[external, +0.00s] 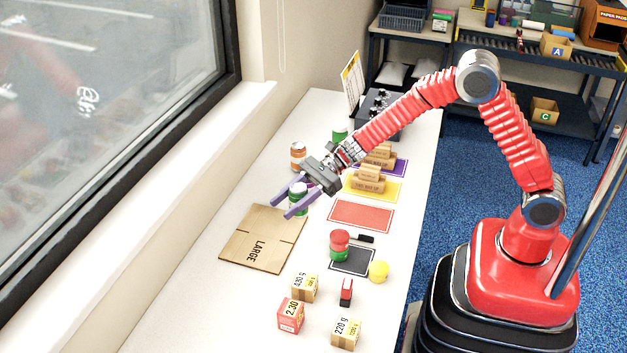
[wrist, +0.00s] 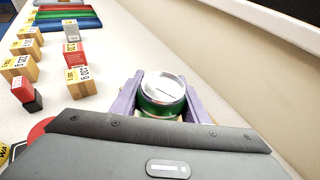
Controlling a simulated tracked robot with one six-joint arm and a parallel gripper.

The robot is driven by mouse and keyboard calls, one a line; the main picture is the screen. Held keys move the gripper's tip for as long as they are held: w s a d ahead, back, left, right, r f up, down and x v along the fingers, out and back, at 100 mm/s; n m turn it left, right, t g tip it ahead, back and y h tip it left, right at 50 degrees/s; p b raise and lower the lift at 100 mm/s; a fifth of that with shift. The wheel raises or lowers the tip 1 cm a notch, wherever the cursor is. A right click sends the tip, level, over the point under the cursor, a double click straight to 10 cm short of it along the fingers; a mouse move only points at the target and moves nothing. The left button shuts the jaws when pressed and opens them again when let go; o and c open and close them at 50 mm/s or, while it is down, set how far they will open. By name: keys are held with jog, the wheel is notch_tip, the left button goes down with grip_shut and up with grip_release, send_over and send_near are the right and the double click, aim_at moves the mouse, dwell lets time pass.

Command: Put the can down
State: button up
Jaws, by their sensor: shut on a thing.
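The can (external: 298,198) is green with a pale lid, and in the wrist view its silver top (wrist: 162,88) faces up. My gripper (external: 280,208) is shut on it, with a purple finger on each side. The can looks upright. It is by the far right corner of a flat brown carton sheet marked LARGE (external: 262,240). I cannot tell whether its base touches the table. In the wrist view the gripper body hides the can's lower part.
An orange-brown can (external: 298,153) and another green can (external: 340,134) stand behind my gripper. A red mat (external: 361,216) is bare. A red can (external: 340,238) tops a green one on the black mat (external: 352,266). Small boxes (external: 291,315) stand at the front.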

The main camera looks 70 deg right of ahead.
jog(key=w+a+r, duration=0.1)
jog(key=w+a, duration=0.1)
jog(key=w, duration=0.3)
notch_tip(320, 180, up, 3)
jog(key=m+t, duration=0.2)
send_over(261, 230)
jog(key=shift+h, duration=0.4)
jog(key=shift+f, duration=0.1)
notch_tip(261, 230, down, 6)
jog(key=shift+f, duration=0.15)
jog(key=shift+f, duration=1.8)
jog(key=o, duration=1)
jog(key=shift+f, duration=0.1)
